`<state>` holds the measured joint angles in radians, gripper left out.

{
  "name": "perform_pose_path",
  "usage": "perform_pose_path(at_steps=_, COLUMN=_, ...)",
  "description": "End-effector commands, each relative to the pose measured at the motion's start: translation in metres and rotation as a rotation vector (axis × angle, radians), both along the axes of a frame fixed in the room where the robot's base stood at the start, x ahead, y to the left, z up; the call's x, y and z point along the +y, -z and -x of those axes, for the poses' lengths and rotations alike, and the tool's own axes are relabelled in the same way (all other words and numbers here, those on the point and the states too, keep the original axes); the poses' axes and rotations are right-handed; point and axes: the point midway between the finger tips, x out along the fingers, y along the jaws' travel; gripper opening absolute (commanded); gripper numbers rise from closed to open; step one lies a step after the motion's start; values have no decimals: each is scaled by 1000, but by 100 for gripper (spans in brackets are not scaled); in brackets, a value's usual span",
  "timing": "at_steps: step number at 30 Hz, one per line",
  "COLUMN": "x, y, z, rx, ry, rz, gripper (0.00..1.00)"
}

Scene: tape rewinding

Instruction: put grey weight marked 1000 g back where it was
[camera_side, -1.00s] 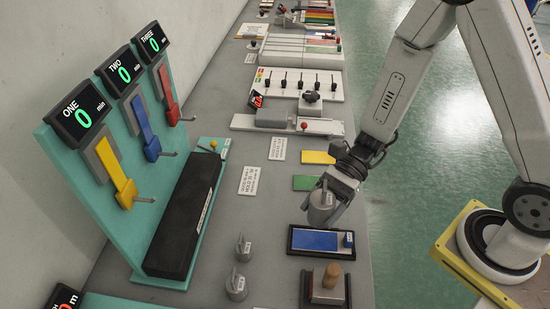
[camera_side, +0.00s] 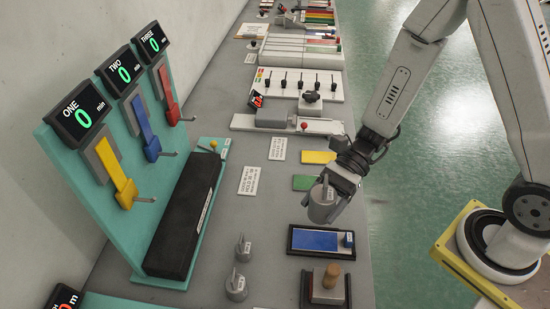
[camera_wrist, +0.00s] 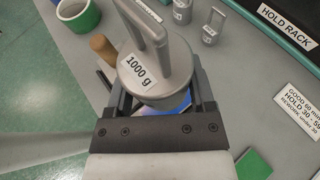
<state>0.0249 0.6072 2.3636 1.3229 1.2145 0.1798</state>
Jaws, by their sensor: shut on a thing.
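The grey weight (camera_wrist: 150,69) carries a white label reading 1000 g in the wrist view. My gripper (camera_side: 338,189) is shut on it, with a finger on either side of its body. In the side view the weight (camera_side: 321,207) hangs upright above the blue pad (camera_side: 314,240) in its dark frame, apart from it. Part of the blue pad shows beneath the weight in the wrist view. Two smaller grey weights, one farther back (camera_side: 243,248) and one nearer the front (camera_side: 236,286), stand on the grey bench to the left.
A wooden-handled stamp (camera_side: 327,284) stands on a dark tray in front of the blue pad. Green (camera_side: 306,183) and yellow (camera_side: 318,157) pads lie behind it. The teal rack (camera_side: 95,205) with a black block (camera_side: 184,225) stands at left. Bench between is mostly clear.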

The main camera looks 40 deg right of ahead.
Motion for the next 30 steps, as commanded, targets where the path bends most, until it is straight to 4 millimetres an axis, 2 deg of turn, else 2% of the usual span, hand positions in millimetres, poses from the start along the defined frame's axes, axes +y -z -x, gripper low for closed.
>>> perform_pose_path(at_steps=14, x=22, y=-23, z=-4, rx=-2, ry=0, rz=-3, gripper=0)
perform_pose_path(at_steps=23, x=25, y=-20, z=-10, rx=-2, ry=0, rz=-3, gripper=0)
perform_pose_path(at_steps=30, x=35, y=-9, z=-31, rx=-2, ry=-1, rz=-4, gripper=0)
